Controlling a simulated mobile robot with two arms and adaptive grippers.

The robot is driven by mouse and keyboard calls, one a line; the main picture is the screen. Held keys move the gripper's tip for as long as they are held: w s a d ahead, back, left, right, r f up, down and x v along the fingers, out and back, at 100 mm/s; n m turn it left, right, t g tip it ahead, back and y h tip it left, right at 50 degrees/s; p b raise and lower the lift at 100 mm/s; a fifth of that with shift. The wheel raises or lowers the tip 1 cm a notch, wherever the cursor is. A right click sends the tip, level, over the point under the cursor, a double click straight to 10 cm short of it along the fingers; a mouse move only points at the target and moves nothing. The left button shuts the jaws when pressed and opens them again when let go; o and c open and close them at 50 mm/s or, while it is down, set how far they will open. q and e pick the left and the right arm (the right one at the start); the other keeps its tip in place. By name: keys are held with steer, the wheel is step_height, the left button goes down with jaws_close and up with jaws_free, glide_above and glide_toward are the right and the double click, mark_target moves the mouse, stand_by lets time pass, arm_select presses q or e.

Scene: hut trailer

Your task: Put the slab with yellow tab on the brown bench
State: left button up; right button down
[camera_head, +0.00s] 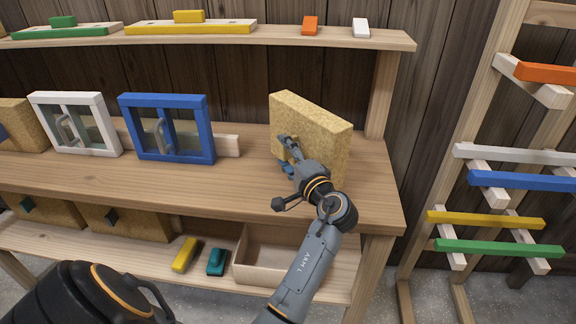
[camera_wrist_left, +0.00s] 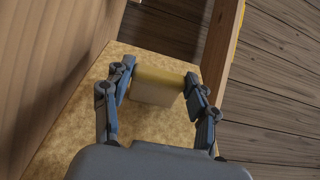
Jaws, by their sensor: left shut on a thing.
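A speckled tan slab (camera_head: 318,127) stands upright at the right end of the wooden bench top (camera_head: 240,185). My left gripper (camera_head: 288,150) is at its near face and hides the tab in the head view. In the left wrist view, the fingers (camera_wrist_left: 160,88) are shut on a pale yellow tab (camera_wrist_left: 155,87) on the slab's face (camera_wrist_left: 80,135). The slab's lower edge is partly behind my arm, so I cannot tell whether it rests on the bench. My right gripper is not in view.
White (camera_head: 75,124) and blue (camera_head: 168,128) framed windows stand left of the slab. Another slab (camera_head: 25,125) is at the far left. More tabbed slabs (camera_head: 125,222), small blocks (camera_head: 185,254) and an open box (camera_head: 270,255) sit on the lower shelf. A rack (camera_head: 495,215) holds coloured bars at right.

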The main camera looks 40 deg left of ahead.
arm_select(q)
steer(key=f, duration=0.3)
steer(key=shift+w+d+f+p, duration=0.2)
steer(key=shift+w+f+p, duration=0.05)
steer(key=shift+f+p, duration=0.05)
steer(key=o, duration=0.8)
steer(key=shift+f, duration=0.2)
steer(key=o, duration=0.5)
steer(key=shift+c, duration=0.2)
steer(key=shift+r, duration=0.15)
